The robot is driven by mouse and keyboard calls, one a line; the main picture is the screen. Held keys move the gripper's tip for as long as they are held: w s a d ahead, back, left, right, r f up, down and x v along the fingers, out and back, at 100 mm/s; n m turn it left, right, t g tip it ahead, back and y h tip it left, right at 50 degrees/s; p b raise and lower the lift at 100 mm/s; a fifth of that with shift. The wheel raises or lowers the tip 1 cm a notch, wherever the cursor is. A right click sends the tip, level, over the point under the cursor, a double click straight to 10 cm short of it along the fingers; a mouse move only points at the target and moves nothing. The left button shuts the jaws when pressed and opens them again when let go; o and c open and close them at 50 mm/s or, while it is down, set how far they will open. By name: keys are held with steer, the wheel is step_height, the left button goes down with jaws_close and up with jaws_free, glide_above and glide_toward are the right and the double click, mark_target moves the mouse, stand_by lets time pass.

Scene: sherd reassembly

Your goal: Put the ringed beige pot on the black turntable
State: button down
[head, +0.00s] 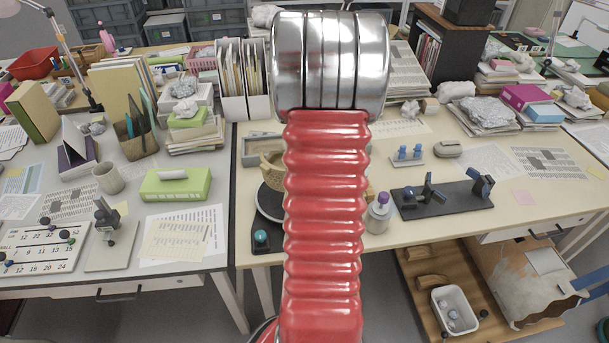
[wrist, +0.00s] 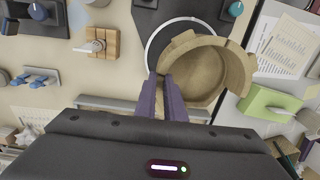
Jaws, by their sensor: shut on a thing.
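The beige pot (wrist: 207,72) has an open, broken-edged rim and shows its hollow inside in the wrist view. My gripper (wrist: 168,84) is shut on the pot's wall at its left side with purple fingers. The black turntable (wrist: 165,44), a dark disc with a pale ring, lies below and left of the pot, which covers its right part. In the head view the pot (head: 271,163) shows above and behind the turntable (head: 268,204), both partly hidden by my red arm. I cannot tell whether the pot touches the disc. My gripper is hidden in the head view.
A purple-capped bottle (head: 378,212) stands right of my arm, near a black stand (head: 440,197). A blue knob (head: 261,238) sits in front of the turntable. A grey tray (head: 254,150) lies behind the pot. A green box (head: 175,183) is on the left table.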

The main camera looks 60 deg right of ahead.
steer(key=shift+f, duration=2.2)
steer(key=shift+f, duration=1.9)
steer(key=c, duration=1.8)
jaws_free()
steer(key=shift+f, duration=0.1)
steer(key=shift+c, duration=0.2)
step_height(320, 180, up, 11)
steer(key=shift+d+r, duration=0.1)
steer(key=shift+r, duration=0.1)
steer(key=shift+s+r, duration=0.1)
steer(key=shift+r, duration=0.3)
